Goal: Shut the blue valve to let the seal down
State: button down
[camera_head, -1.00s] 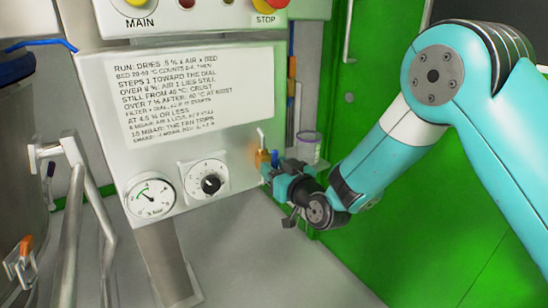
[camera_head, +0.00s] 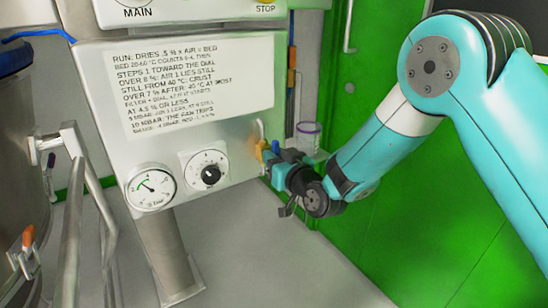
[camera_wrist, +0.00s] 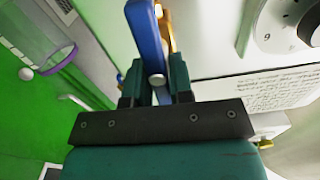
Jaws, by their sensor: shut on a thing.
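The blue valve shows in the wrist view as a long blue lever (camera_wrist: 147,38) with a round metal pivot or bolt at its lower end. My gripper (camera_wrist: 155,85) has its two dark fingers closed on either side of this lever. In the head view a small part of the blue valve (camera_head: 275,147) shows at the lower right edge of the control panel. My gripper (camera_head: 281,170) is right against it there and hides most of it. A yellow-orange valve lever (camera_head: 262,148) is just to the left of the blue one.
The panel (camera_head: 235,140) carries a printed sign, a round pressure gauge (camera_head: 151,189) and a black dial knob (camera_head: 210,174). A clear cup with a purple rim (camera_head: 308,137) hangs behind my gripper. A steel vessel and rails stand at left; a green door (camera_head: 400,220) is at right.

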jog(key=m+p, duration=0.1)
jog(key=m, duration=0.2)
jog(key=shift+w+d+m, duration=0.1)
jog(key=shift+d+m, duration=0.05)
jog(key=shift+m, duration=0.25)
jog(key=m+p, duration=0.1)
jog(key=m, duration=0.3)
jog(key=shift+w+d+m+p, duration=0.1)
jog(key=shift+d+m+p, duration=0.05)
jog(key=shift+m+p, duration=0.15)
jog(key=shift+d+f+m+p, duration=0.15)
jog(key=shift+m+p, duration=0.55)
jog(key=shift+m, duration=0.75)
jog(key=shift+a+f+m+p, duration=0.15)
jog(key=shift+m+p, duration=0.5)
jog(key=shift+m, duration=0.85)
jog(key=shift+d+f+m+p, duration=0.1)
jog(key=shift+f+m+p, duration=0.15)
jog(key=shift+m+p, duration=0.85)
jog(key=shift+m+b, duration=0.35)
jog(key=shift+m, duration=0.1)
jog(key=c, duration=1.1)
grip_release()
jog(key=shift+f, duration=0.1)
